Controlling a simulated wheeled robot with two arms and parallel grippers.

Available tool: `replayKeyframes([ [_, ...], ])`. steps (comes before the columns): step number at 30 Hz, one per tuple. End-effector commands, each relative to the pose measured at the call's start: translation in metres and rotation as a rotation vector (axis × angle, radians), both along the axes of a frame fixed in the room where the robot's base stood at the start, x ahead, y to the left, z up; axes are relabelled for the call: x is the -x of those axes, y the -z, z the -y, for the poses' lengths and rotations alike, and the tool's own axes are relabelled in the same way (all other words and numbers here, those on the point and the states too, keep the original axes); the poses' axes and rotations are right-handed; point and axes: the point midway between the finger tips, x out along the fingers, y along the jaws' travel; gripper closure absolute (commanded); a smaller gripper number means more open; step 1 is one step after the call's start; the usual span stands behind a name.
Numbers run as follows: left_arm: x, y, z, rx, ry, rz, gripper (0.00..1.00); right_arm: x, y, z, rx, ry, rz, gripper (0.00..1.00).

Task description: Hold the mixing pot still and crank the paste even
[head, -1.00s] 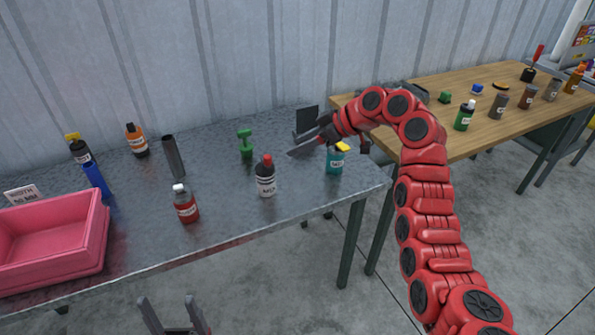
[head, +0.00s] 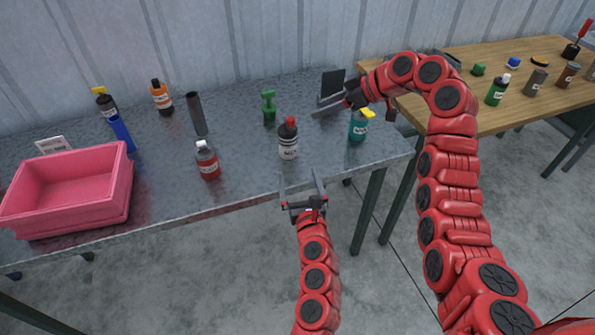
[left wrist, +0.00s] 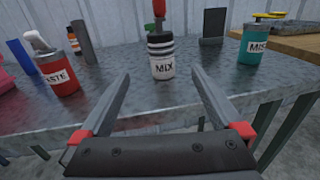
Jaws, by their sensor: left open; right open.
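The mixing pot (head: 288,142), black and white with a red knob on top and a MIX label, stands upright near the front edge of the grey table. In the left wrist view the pot (left wrist: 162,64) is straight ahead, between and beyond my open fingers. My left gripper (head: 299,178) is open and empty at the table's front edge, in front of the pot and apart from it. My right gripper (head: 335,104) is open behind the teal container, right of the pot; its fingers are partly hard to make out.
A red PASTE bottle (head: 207,163) stands left of the pot. A teal container (head: 358,127) with a yellow top stands right. A green item (head: 269,106) and a dark upright tube (head: 197,114) are behind. A pink bin (head: 70,190) is at left. A wooden table (head: 470,95) is beyond.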

Motion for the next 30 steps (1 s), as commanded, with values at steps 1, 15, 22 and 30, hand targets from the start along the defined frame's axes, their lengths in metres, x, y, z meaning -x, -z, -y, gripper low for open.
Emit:
replayKeyframes([
  [1,-0.003,-0.002,0.002,0.011,0.005,0.004,0.00,0.000,0.000,0.000,0.000,0.000,0.000,0.50],
  [15,-0.090,-0.003,-0.012,0.006,0.005,0.004,0.00,0.000,0.000,0.000,0.000,0.000,0.000,0.50],
  [22,-0.136,-0.004,-0.018,0.006,0.007,0.005,0.00,0.000,0.000,0.000,0.000,0.000,0.000,0.50],
  [30,-0.165,0.000,-0.023,0.007,0.007,0.000,0.00,0.000,0.000,0.000,0.000,0.000,0.000,0.50],
])
